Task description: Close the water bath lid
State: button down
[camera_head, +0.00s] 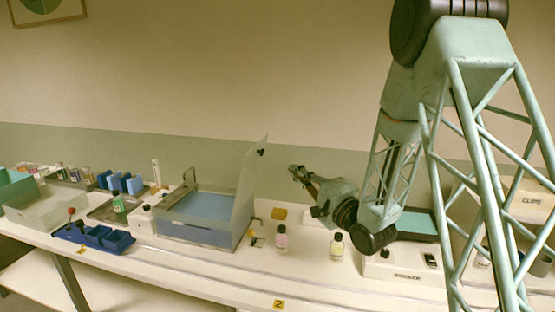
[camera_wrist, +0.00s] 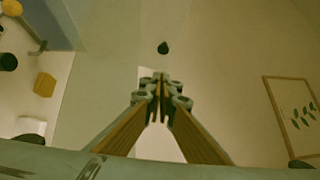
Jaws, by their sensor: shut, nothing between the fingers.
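The water bath (camera_head: 190,232) is a clear-walled box with blue water, left of the middle of the bench. Its clear lid (camera_head: 249,195) stands open, nearly upright, along the bath's right side. A dark knob (camera_head: 261,152) sits near the lid's top on its right face; a dark knob (camera_wrist: 163,47) also shows beyond my fingertips in the wrist view. My gripper (camera_head: 293,170) is shut and empty, to the right of the lid and apart from it in the head view. Its closed fingertips also show in the wrist view (camera_wrist: 160,80).
A pink bottle (camera_head: 281,238) and a yellowish bottle (camera_head: 336,247) stand on the bench right of the bath. A yellow block (camera_head: 279,214) lies behind them.

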jog(key=shift+d+f+m+y, duration=0.3)
jog(key=shift+f+m, duration=0.1)
jog(key=shift+f, duration=0.2)
jog(key=shift+s, duration=0.1)
jog(key=shift+a, duration=0.15)
jog(key=s+a+b+x, duration=0.1)
jog(key=a+b+x, duration=0.1)
jog(key=x, duration=1)
jog(key=shift+a+r, duration=0.25)
jog(key=shift+r, duration=0.2)
jog(key=shift+r, duration=0.1)
